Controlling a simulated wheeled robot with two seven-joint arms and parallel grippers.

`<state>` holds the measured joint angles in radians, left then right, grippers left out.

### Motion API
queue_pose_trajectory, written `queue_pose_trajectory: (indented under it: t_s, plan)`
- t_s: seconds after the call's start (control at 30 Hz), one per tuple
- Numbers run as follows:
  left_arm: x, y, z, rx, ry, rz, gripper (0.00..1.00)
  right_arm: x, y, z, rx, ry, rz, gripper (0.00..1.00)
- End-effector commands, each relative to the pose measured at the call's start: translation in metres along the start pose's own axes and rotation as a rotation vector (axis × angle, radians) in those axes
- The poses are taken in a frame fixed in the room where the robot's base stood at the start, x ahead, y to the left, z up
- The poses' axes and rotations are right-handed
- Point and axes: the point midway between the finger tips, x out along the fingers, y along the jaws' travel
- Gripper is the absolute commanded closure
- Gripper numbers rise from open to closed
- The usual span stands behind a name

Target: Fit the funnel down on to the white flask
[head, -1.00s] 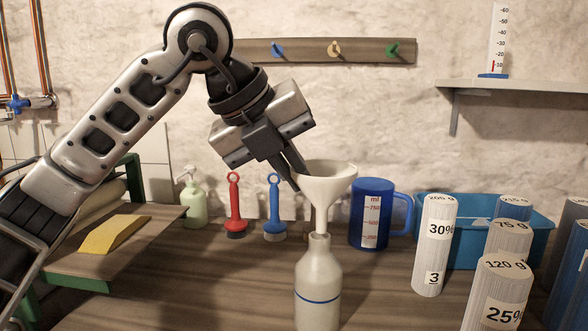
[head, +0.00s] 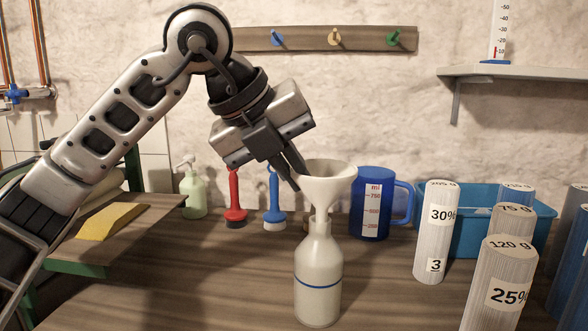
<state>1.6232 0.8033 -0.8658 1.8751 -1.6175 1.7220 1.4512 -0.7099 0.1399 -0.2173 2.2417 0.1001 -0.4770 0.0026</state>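The white funnel (head: 327,184) is upright over the white flask (head: 318,265), which has a blue band and stands on the wooden bench. The funnel's stem runs down into the flask's neck, with a short length showing between cone and mouth. The stem's lower end is hidden. My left gripper (head: 297,174) reaches down from the upper left, and its fingers are shut on the left side of the funnel's rim. My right gripper is not in view.
A blue measuring jug (head: 374,205) stands behind right of the flask. Labelled cylinders (head: 436,232) and a blue bin (head: 480,222) fill the right. Red (head: 235,200) and blue (head: 274,200) brushes and a soap bottle (head: 193,192) stand behind left. The bench left of the flask is clear.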

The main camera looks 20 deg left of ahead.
Motion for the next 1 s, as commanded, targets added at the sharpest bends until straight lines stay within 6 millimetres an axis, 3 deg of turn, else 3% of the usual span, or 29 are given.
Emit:
queue_pose_trajectory:
  t_s: [0.87, 0.9, 0.93, 1.0]
  plan:
    - [0.016, 0.01, -0.007, 0.0, 0.001, 0.002, 1.0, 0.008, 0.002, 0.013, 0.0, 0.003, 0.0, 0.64]
    - [0.016, 0.01, -0.007, 0.0, 0.001, 0.002, 0.84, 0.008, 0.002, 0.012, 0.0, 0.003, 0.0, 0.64]
    - [0.016, 0.01, -0.007, 0.0, 0.001, 0.002, 0.76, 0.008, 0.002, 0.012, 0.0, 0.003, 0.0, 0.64]
    - [0.016, 0.01, -0.007, 0.0, 0.001, 0.002, 0.7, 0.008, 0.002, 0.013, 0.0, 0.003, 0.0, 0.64]
